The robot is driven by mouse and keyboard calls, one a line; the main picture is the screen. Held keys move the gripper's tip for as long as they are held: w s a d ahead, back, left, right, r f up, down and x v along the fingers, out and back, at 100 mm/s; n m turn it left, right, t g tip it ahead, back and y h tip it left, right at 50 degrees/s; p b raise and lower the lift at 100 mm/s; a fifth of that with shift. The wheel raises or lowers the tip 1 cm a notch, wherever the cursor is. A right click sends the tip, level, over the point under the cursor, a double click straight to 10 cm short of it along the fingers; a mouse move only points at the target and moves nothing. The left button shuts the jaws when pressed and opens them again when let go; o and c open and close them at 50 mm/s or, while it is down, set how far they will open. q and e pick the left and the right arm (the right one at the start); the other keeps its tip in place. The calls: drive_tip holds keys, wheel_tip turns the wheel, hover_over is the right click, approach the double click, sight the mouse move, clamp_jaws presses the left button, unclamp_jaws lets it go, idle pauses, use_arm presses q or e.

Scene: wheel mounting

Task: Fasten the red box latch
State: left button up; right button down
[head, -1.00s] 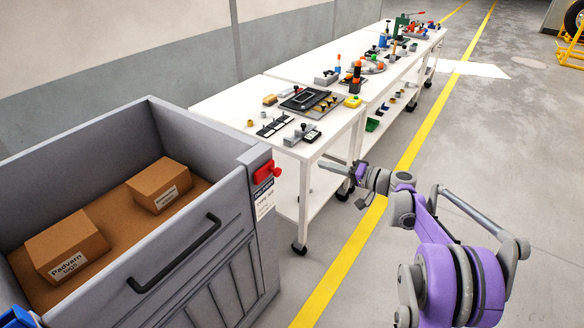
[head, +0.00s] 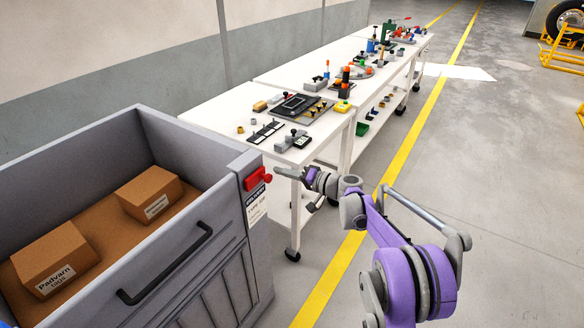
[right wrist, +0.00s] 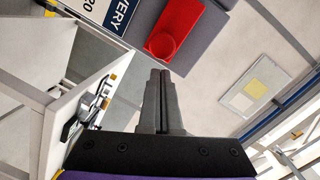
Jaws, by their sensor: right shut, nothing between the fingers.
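The red latch (head: 257,178) is on the upper right corner of the grey box (head: 239,166), above a white label. In the right wrist view the red latch (right wrist: 175,32) shows as a flat red plate with a round knob, just beyond the fingertips. My right gripper (head: 279,172) is shut and empty. Its tips point at the latch from the right, close to it; a small gap shows in the wrist view (right wrist: 160,72). Whether the latch is fastened I cannot tell. My left gripper is not in view.
Two cardboard cartons (head: 149,194) (head: 54,258) lie inside the open-topped grey box. A black handle (head: 166,264) sticks out from its front. White tables (head: 215,103) with several tools stand behind my right arm.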

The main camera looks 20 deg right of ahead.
sight(256, 177)
drive_tip(key=shift+s+a+f, duration=0.1)
drive_tip(key=shift+a+f, duration=0.05)
drive_tip(key=shift+a, duration=0.1)
drive_tip(key=s+a, duration=0.1)
drive_tip(key=a, duration=0.1)
drive_tip(key=s+a, duration=0.2)
drive_tip(key=shift+s+a, duration=0.1)
drive_tip(key=shift+s, duration=0.05)
idle(0.5)
